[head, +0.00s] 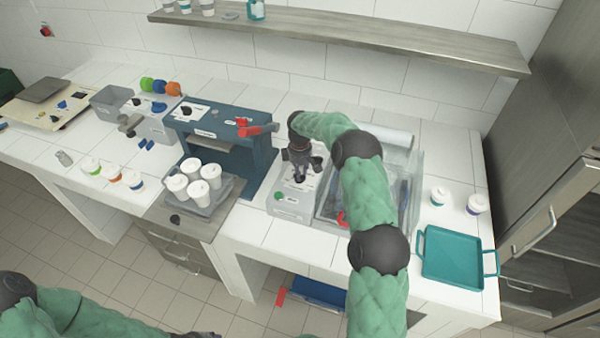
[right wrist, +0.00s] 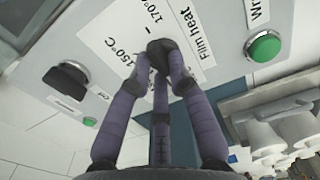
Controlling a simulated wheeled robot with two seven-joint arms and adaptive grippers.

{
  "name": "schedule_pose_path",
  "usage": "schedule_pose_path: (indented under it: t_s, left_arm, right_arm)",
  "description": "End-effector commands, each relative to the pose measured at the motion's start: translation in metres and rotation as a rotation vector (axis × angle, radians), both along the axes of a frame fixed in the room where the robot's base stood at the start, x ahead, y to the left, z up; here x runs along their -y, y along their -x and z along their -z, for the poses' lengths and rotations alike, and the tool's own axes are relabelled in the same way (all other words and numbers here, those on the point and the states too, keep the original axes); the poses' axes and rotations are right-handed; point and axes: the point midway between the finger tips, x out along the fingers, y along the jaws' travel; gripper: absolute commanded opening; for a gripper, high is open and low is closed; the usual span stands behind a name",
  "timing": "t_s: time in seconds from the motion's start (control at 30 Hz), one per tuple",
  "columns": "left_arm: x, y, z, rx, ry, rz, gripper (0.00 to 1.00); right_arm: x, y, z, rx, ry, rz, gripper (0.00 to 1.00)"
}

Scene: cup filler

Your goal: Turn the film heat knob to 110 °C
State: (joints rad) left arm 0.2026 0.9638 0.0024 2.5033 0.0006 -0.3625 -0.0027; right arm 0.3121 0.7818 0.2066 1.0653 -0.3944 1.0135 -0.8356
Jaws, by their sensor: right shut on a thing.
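The film heat knob (right wrist: 161,50) is a dark round knob on a light panel, seen in the right wrist view with the label "Film heat" (right wrist: 196,33) beside it. Printed marks of 150 °C and 170 °C show around it, and the rest of the scale is partly hidden by my fingers. My right gripper (right wrist: 163,72) is shut on the knob. In the head view my right gripper (head: 299,172) points down onto the grey control box (head: 289,206). The knob's exact pointer angle cannot be read. Part of my left arm shows at the bottom left, but its fingers are unclear.
A green button (right wrist: 264,46) and a black switch (right wrist: 66,79) flank the knob on the panel. A blue machine (head: 225,150) with a red lever stands to the left, near white cups (head: 197,190). A clear-walled bin is at right, and a teal tray (head: 455,258) lies farther right.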

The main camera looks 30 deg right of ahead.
Motion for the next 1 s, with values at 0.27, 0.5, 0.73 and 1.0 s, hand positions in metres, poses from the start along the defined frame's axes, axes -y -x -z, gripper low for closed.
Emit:
schedule_pose_path:
  t_s: [0.27,0.5,0.73,1.0]
  left_arm:
    - [0.0,0.0,0.0,0.0,0.0,0.0,0.4]
    - [0.0,0.0,0.0,0.0,0.0,0.0,0.4]
    - [0.0,0.0,0.0,0.0,0.0,0.0,0.4]
    - [0.0,0.0,0.0,0.0,0.0,0.0,0.4]
  right_arm:
    - [0.0,-0.002,-0.002,0.006,0.002,-0.001,0.34]
    - [0.0,-0.001,-0.001,0.002,0.001,-0.001,0.44]
    - [0.0,-0.001,-0.007,0.003,0.001,0.0,0.44]
    - [0.0,-0.001,-0.051,0.006,0.002,0.0,0.44]
